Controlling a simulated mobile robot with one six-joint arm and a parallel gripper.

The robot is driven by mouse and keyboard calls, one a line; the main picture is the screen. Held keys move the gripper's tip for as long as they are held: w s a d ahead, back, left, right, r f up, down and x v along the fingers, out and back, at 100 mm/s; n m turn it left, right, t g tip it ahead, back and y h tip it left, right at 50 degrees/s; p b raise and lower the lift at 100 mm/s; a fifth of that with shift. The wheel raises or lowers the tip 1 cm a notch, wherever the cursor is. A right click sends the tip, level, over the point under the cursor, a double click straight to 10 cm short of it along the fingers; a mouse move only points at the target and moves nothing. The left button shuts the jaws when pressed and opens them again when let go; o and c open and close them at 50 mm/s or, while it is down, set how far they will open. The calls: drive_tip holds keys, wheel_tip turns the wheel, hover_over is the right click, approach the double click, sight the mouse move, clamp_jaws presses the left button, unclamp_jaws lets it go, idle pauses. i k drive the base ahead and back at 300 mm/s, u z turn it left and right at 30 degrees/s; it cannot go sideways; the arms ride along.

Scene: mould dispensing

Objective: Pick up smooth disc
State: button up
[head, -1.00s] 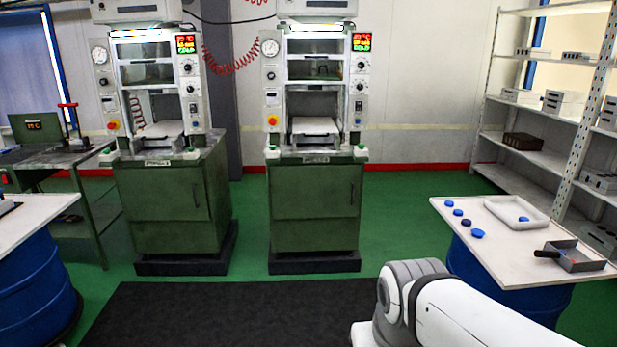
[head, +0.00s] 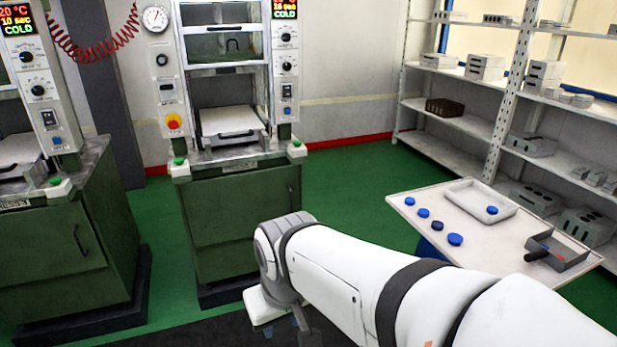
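Several small blue discs lie in a slanting row on the left part of the white-topped table at the right: a far disc (head: 410,202), a second disc (head: 423,212), a darker third disc (head: 438,226) and a larger near disc (head: 455,239). Another blue disc (head: 492,210) lies in the pale shallow tray (head: 462,191). Their surface is too small to tell which is smooth. My white arm crosses the lower right, its elbow left of the table. Parts of my gripper (head: 290,322) seem to show below the elbow, well away from the discs; its fingers are not clear.
A grey scoop-like pan (head: 562,252) with a dark handle sits at the table's near right. A green press (head: 240,215) stands left of centre, another at far left. Shelves (head: 470,125) with metal blocks stand behind the table. Green floor lies between press and table.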

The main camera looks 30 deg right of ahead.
sight(422, 212)
drive_tip(key=z, duration=0.35)
drive_tip(key=i, duration=1.5)
drive_tip(key=z, duration=1.35)
drive_tip(key=i, duration=0.9)
drive_tip(key=z, duration=0.3)
drive_tip(key=k, duration=0.85)
drive_tip(key=z, duration=0.15)
drive_tip(key=i, duration=0.85)
drive_tip(key=u, duration=0.05)
